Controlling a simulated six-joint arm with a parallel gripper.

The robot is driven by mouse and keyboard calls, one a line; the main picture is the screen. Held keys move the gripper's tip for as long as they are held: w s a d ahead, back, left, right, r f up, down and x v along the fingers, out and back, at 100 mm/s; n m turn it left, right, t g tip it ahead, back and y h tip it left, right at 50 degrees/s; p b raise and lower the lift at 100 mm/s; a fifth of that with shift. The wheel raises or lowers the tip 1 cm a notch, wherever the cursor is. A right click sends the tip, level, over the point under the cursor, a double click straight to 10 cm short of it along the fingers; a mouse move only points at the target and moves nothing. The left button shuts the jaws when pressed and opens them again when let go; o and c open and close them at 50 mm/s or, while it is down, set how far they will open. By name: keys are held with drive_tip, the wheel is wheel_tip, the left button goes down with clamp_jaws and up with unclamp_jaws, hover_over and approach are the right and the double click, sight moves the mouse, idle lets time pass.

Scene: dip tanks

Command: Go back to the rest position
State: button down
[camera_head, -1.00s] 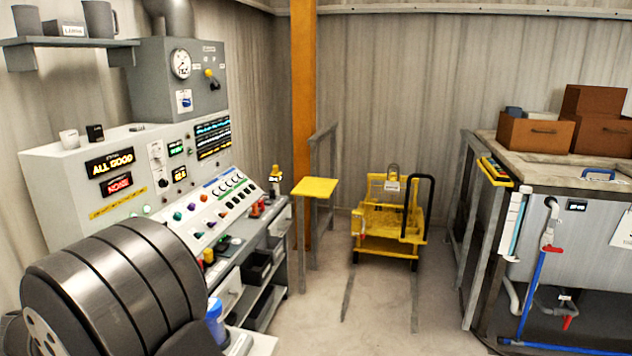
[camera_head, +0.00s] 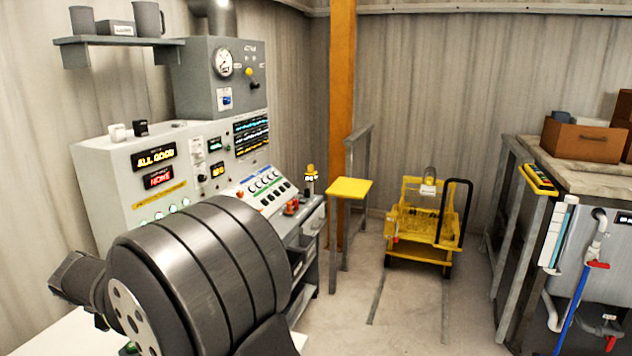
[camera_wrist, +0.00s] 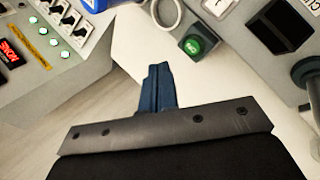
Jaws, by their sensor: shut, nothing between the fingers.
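My gripper shows in the wrist view (camera_wrist: 158,70), its two dark blue fingers pressed together with nothing between them. The fingers point over a pale surface and the floor, close to the control console. In the head view my thick grey arm fills the lower left and covers part of the console (camera_head: 135,195). I cannot make out the fingers in that view.
A green button on a grey box (camera_wrist: 200,42) and a white ring (camera_wrist: 166,12) lie just beyond my fingers. A yellow stool (camera_head: 349,188) and a yellow cart (camera_head: 420,222) stand farther off. A tank bench (camera_head: 575,178) is at right. Floor between is clear.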

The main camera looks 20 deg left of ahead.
drive_tip(key=s+d+r+m+g, duration=0.2)
drive_tip(key=d+r+m, duration=0.1)
drive_tip(key=r+m, duration=0.2)
drive_tip(key=s+d+r+m+g, duration=0.1)
drive_tip(key=s+d+r+m, duration=0.1)
drive_tip(key=r+m, duration=0.25)
drive_tip(key=w+a+f+n+t, duration=0.4)
drive_tip(key=f+n, duration=0.5)
drive_tip(key=n, duration=0.5)
drive_tip(key=shift+a+t+y, duration=0.3)
drive_tip(key=shift+a, duration=1)
drive_tip(key=c, duration=2.1)
unclamp_jaws()
drive_tip(key=shift+w, duration=0.1)
